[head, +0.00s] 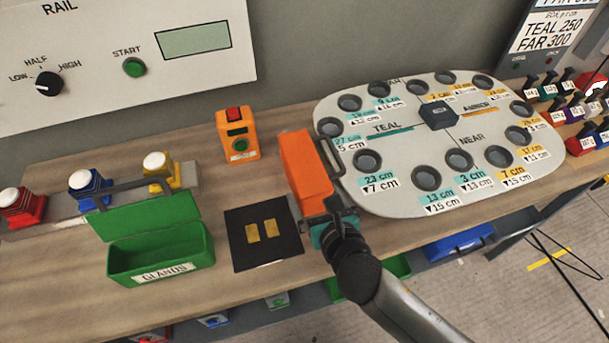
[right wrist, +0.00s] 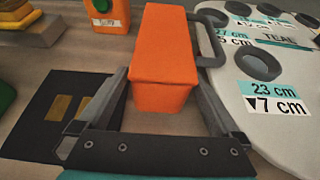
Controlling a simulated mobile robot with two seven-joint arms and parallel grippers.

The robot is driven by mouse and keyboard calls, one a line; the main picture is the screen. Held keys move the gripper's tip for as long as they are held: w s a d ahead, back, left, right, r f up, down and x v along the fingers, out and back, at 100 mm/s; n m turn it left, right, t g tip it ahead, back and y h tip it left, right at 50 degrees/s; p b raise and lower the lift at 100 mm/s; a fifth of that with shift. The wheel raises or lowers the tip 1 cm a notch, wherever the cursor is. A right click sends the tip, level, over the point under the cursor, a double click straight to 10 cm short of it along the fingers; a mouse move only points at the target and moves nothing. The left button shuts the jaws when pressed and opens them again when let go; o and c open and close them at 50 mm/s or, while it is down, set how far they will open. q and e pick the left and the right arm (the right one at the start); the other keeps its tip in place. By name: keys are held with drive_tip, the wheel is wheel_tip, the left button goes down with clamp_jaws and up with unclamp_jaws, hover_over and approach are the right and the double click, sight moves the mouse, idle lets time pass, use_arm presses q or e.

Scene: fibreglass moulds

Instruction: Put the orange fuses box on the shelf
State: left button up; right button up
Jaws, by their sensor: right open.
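The orange box (head: 306,172) lies on the wooden bench, left of the grey board with round holes; no label on it faces me. It also fills the upper middle of the right wrist view (right wrist: 163,55). A grey handle (right wrist: 212,38) stands along its right side. My right gripper (head: 322,208) is at the box's near end, open. In the right wrist view its fingers (right wrist: 162,88) spread to either side of that end; I cannot tell whether they touch it. A grey lower level with boxes (head: 245,318) shows under the bench edge. My left gripper is not in view.
A green GLANDS box (head: 160,255) and a black mat with two yellow pads (head: 236,255) lie left of my gripper. An orange button unit (head: 237,146) stands behind. The holed board (head: 400,190) is close on the right. Colored button blocks (head: 90,185) line the left.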

drive_tip(key=shift+b+x, duration=0.75)
drive_tip(key=shift+x, duration=2.45)
drive_tip(key=shift+d+f, duration=0.15)
clamp_jaws()
wheel_tip(320, 180, up, 20)
drive_tip(key=p, duration=0.7)
drive_tip(key=s+d+f+m+h+b, duration=0.2)
drive_tip(key=s+d+m+h+b, duration=0.2)
drive_tip(key=d+h+b, duration=0.1)
drive_tip(key=s+d+f+m+g+h+b, duration=0.1)
drive_tip(key=s+d+f+m+h+b, duration=0.1)
drive_tip(key=s+d+m+h+b, duration=0.2)
drive_tip(key=d+m+h+b, duration=0.1)
drive_tip(key=d+b, duration=0.2)
drive_tip(key=d, duration=0.3)
drive_tip(key=shift+f+h, duration=0.3)
drive_tip(key=shift+h, duration=0.1)
